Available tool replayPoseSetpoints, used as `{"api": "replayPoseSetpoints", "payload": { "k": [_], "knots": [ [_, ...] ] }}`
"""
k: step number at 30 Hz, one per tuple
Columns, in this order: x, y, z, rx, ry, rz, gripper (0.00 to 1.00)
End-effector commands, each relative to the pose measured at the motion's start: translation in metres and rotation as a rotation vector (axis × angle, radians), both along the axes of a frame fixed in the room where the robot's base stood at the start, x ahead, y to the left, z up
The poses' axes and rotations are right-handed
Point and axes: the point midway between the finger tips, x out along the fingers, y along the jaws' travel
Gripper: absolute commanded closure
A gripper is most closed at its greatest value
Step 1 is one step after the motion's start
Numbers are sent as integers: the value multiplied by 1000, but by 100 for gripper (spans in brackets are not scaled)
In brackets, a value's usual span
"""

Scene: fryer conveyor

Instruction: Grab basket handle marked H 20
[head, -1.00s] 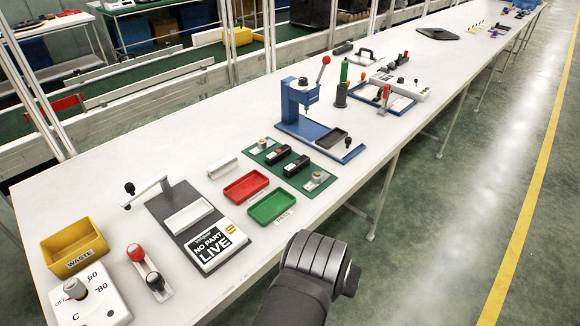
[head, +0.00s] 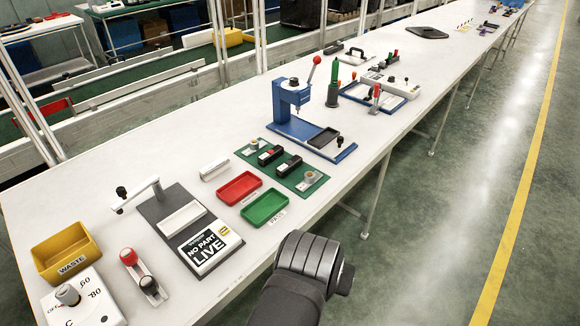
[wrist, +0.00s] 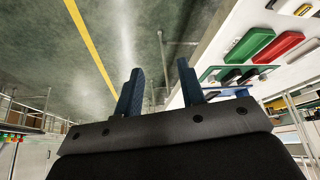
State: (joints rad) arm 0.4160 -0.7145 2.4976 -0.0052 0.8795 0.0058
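I see no fryer basket and no handle with a readable "H 20" mark in either view. My gripper (wrist: 160,80) shows in the wrist view with its two blue fingers apart and nothing between them. It points over the grey floor beside the table. In the head view only my dark arm shows at the bottom, and the gripper is out of view.
The long white table (head: 120,165) holds a yellow waste bin (head: 57,268), a red tray (head: 239,188), a green tray (head: 265,207), a dark fixture with a "NO PART LIVE" sign (head: 207,247) and a blue press (head: 292,95). The floor at right, with a yellow line (head: 523,190), is clear.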

Motion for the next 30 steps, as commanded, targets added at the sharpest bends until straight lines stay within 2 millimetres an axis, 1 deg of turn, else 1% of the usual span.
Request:
{"api": "replayPoseSetpoints", "payload": {
  "k": [2,3,5,6,14,17,20,23,27,30],
  "knots": [
    [0,0,0,0,0,0,64],
    [0,0,0,0,0,0,62],
    [0,0,0,0,0,0,50],
    [0,0,0,0,0,0,42],
    [0,0,0,0,0,0,42],
    [4,-5,8,-14,7,0,42],
    [16,-21,28,-54,30,-1,42],
    [35,-48,61,-122,69,-6,42],
    [65,-96,110,-232,135,-22,42],
    [87,-130,143,-307,182,-39,42]
  ]
}}
